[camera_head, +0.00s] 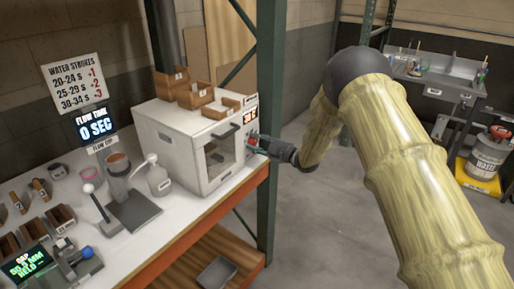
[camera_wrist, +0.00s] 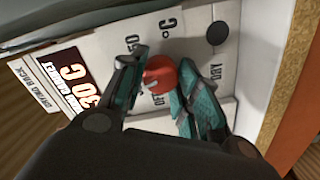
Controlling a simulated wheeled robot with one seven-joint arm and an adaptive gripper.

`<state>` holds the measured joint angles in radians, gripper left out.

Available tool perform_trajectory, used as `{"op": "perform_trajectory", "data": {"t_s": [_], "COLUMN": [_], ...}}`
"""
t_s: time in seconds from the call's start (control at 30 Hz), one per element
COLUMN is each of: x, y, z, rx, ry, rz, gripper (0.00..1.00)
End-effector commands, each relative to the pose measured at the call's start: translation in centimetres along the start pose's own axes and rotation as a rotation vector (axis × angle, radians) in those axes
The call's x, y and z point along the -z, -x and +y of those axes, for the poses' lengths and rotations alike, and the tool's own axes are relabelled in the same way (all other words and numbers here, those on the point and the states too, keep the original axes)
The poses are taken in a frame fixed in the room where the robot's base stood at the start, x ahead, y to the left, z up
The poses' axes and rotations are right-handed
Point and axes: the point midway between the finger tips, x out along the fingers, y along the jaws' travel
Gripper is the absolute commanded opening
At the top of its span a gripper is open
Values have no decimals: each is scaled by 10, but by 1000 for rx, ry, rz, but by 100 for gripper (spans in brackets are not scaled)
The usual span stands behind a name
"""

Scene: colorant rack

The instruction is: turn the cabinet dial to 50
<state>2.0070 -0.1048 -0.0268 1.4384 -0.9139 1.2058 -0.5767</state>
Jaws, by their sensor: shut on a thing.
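The white cabinet (camera_head: 205,140) stands on the bench in the head view, with a windowed door and a dark handle. Its dial (camera_wrist: 160,74) is a red knob on the cabinet's front panel in the wrist view. My gripper (camera_wrist: 160,85) is shut on the dial, with one teal finger on each side; the fingers hide part of the printed marks around it. The cabinet display (camera_wrist: 78,80) is tilted in the wrist view and seems to read 30 °C. In the head view my gripper (camera_head: 258,142) is at the cabinet's right front, small and partly hidden.
Wooden trays (camera_head: 195,95) sit on top of the cabinet.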

Motion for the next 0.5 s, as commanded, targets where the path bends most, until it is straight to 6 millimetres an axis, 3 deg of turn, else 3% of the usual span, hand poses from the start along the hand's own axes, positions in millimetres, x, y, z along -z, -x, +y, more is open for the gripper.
{"op": "perform_trajectory", "data": {"t_s": [0.5], "x": [-2], "y": [1], "z": [-1], "rx": [23], "ry": [-491], "rz": [11], "gripper": [8]}}
